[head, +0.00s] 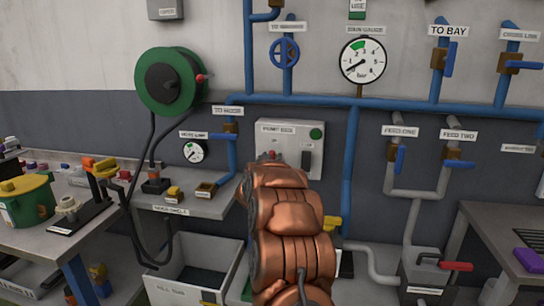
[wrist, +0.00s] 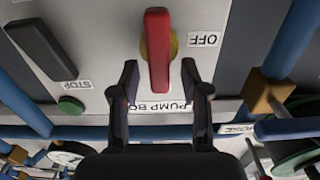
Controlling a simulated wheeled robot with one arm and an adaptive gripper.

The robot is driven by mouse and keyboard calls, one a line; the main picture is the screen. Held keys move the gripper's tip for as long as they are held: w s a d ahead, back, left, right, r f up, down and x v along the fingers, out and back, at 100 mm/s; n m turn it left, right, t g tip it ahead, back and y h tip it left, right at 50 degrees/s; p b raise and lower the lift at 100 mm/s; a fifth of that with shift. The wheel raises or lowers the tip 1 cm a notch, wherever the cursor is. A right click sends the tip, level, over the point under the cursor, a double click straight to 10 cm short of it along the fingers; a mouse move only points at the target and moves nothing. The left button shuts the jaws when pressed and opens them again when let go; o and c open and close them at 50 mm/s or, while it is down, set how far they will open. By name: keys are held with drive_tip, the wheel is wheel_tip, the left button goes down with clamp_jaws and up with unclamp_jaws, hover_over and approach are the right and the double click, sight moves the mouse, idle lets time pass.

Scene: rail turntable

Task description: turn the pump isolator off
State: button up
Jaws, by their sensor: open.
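The pump box (head: 290,135) is a pale wall box under the blue pipe in the head view. Its face fills much of the wrist view (wrist: 105,30), which is upside down. A red handle (wrist: 158,40) sits on a yellow disc (wrist: 174,45) beside an OFF label (wrist: 203,39). My gripper (wrist: 160,68) is open, one finger on either side of the handle's end; I cannot tell if either touches it. In the head view my copper arm hides the gripper and most of the handle.
A black handle (wrist: 40,48) by a STOP label (wrist: 72,86) and a green button (wrist: 71,105) share the box face. Blue pipes, a valve (wrist: 290,130) and a gauge (head: 363,60) surround it. A shelf (head: 180,205) and grey bin (head: 195,275) stand lower left.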

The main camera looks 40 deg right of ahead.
drive_tip(key=shift+x, duration=0.75)
drive_tip(key=shift+c, duration=0.2)
clamp_jaws()
